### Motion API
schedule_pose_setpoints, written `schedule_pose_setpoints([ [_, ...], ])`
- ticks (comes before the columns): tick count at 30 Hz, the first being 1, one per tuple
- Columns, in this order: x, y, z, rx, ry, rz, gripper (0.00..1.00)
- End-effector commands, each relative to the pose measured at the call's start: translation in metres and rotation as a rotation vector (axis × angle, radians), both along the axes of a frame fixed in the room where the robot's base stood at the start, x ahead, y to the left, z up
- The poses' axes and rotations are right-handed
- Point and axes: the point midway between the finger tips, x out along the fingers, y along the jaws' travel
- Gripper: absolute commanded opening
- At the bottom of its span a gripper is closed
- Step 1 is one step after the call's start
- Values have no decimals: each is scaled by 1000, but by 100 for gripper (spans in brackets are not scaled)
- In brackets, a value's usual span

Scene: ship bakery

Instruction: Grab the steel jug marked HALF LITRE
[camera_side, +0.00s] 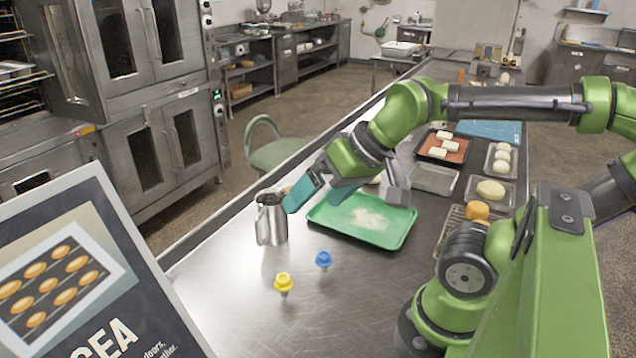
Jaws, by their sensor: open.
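A steel jug (268,222) stands upright on the steel worktop, left of the green tray. Its handle side faces left, and no marking on it is readable from here. My gripper (320,197) is open, with teal pads on its fingers. It is just right of the jug in the picture, near rim height, over the tray's left end. One finger appears very close to the jug's rim; I cannot tell whether they touch. Nothing shows between the fingers.
A flour-dusted green tray (388,236) lies beneath my gripper. A yellow stopper-like piece (283,282) and a blue one (323,260) stand in front. Trays of dough (442,146) lie behind at right. A sign (85,275) fills the lower left. The front worktop is mostly clear.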

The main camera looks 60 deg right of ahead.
Motion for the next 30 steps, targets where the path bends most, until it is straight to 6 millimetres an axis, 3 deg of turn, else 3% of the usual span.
schedule_pose_setpoints([
  [8,10,1,-12,-3,67,13,100],
  [14,62,-21,-23,-79,217,-36,100],
  [18,106,-47,-32,-160,301,-136,100],
  [24,155,-84,-32,-261,328,-311,100],
  [27,160,-93,-21,-266,304,-382,100],
  [30,161,-95,-30,-258,310,-401,100],
])
